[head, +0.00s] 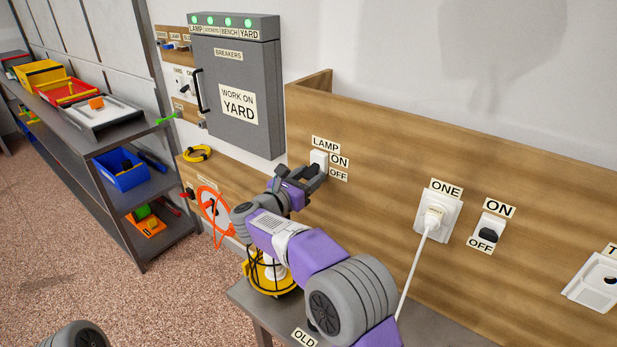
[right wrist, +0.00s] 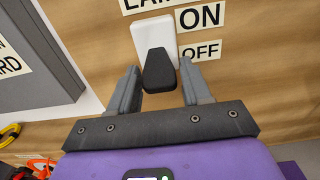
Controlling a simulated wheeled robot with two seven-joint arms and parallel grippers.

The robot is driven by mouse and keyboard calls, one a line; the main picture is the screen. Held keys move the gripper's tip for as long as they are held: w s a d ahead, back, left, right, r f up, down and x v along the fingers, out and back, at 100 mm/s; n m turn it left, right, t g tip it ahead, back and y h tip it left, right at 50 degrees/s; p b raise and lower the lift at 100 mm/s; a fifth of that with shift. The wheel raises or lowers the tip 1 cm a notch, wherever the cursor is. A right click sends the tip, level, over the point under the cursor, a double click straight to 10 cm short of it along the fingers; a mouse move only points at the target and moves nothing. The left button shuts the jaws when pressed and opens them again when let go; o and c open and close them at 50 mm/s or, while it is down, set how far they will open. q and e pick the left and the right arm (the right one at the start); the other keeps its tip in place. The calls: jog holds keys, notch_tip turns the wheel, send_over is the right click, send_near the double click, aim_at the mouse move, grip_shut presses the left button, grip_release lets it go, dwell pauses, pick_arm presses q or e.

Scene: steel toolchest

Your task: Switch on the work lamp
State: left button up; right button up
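The lamp switch (head: 319,158) is a white plate on the wooden board, under a LAMP label, with ON above OFF at its right. In the right wrist view the white plate (right wrist: 155,36) carries a black lever (right wrist: 158,70) that slants down, toward the OFF level. My right gripper (head: 314,175) is at the switch, partly covering its lower part in the head view. In the right wrist view the gripper (right wrist: 159,72) is open, one finger on each side of the lever, with visible gaps; it does not grip it. My left gripper is out of view.
A grey breaker box (head: 237,90) with green lights hangs left of the switch. Right of it are socket ONE (head: 447,201) with a plugged-in white cable and another ON/OFF switch (head: 488,232). A yellow-based item (head: 262,277) stands below my right arm. Shelves (head: 98,140) stand left.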

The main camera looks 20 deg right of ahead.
aim_at(313, 168)
jog(key=c, duration=0.7)
jog(key=shift+s+a+r+g+y+p, duration=0.1)
jog(key=shift+r+g+y+p, duration=0.45)
jog(key=shift+p, duration=0.25)
notch_tip(313, 168, up, 3)
jog(key=g+y+p, duration=0.4)
jog(key=y+p, duration=0.2)
jog(key=p, duration=0.9)
jog(key=shift+f, duration=0.15)
jog(key=shift+g+y+p, duration=0.35)
jog(key=shift+g+p, duration=0.1)
jog(key=shift+p, duration=0.4)
jog(key=shift+c, duration=0.2)
jog(key=shift+f, duration=0.1)
jog(key=o, duration=1.1)
jog(key=shift+c, duration=0.2)
